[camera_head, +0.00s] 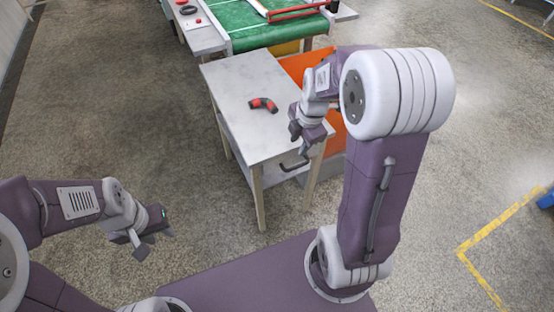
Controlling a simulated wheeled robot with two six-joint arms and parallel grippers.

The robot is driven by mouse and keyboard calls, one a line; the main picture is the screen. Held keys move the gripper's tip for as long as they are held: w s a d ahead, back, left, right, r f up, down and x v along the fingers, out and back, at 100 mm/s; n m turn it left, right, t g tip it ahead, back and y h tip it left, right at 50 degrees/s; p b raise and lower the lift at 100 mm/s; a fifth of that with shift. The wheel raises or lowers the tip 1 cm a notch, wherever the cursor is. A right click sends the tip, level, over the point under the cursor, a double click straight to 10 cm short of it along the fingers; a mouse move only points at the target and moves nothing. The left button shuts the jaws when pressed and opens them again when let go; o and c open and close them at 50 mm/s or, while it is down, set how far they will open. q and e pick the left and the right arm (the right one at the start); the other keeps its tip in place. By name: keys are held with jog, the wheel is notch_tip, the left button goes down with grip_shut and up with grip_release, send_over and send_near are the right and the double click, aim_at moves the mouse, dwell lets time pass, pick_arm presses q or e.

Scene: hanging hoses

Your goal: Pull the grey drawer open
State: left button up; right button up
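A small table (232,86) with a pale grey top stands ahead of me. A dark bar handle (294,164) shows at its near right edge, below the top. The grey drawer front behind the handle is mostly hidden by my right arm and the tabletop edge, and I cannot tell how far it is out. My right gripper (299,144) points down just above the handle, looks open and seems apart from it. My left gripper (152,240) is open and empty, low over the floor left of the table.
A red and black curved hose piece (263,105) lies on the tabletop. An orange panel or bin (335,130) stands at the table's right side, partly behind my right arm. A green-topped conveyor (240,22) stands behind. Floor left of the table is clear.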

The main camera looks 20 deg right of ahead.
aim_at(299, 165)
jog(key=shift+m, duration=0.3)
jog(key=b+x, duration=0.2)
jog(key=x, duration=0.2)
jog(key=s+d+b+x, duration=0.1)
jog(key=b+x, duration=0.1)
jog(key=x, duration=0.2)
jog(key=d+b+x, duration=0.1)
jog(key=x, duration=0.3)
jog(key=shift+s+f+b, duration=0.35)
jog(key=shift+f+b, duration=0.05)
jog(key=shift+f, duration=0.05)
grip_shut()
dwell(0.6)
